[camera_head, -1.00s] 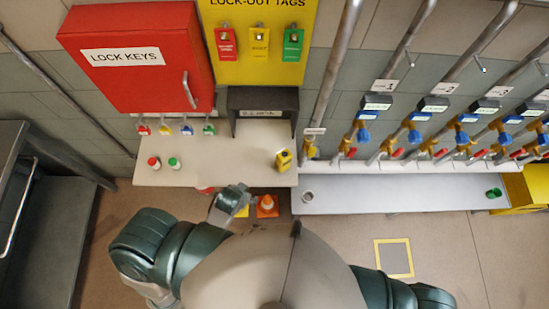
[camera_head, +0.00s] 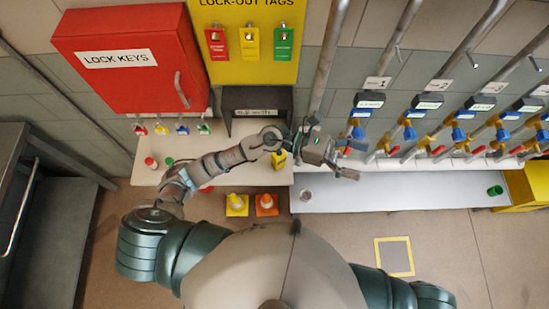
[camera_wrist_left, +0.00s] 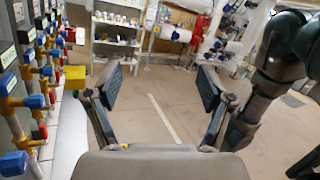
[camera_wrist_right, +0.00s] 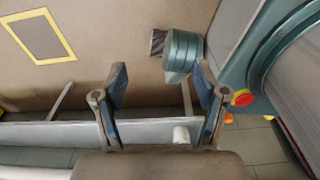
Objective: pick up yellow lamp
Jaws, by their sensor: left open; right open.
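A small yellow object that looks like the yellow lamp (camera_head: 280,159) stands on the right end of the pale shelf, in front of the dark box. My left forearm and wrist cross over it in the head view and hide part of it. My right gripper (camera_wrist_right: 161,78) is open and empty, pointing at the floor and bench; the lamp is not seen there.
The pale shelf (camera_head: 226,176) also holds red and green capped bottles (camera_head: 169,162). A dark box (camera_head: 257,109) stands at its back. Valves and pipes (camera_head: 408,131) line the wall at right, above the grey bench (camera_head: 400,197).

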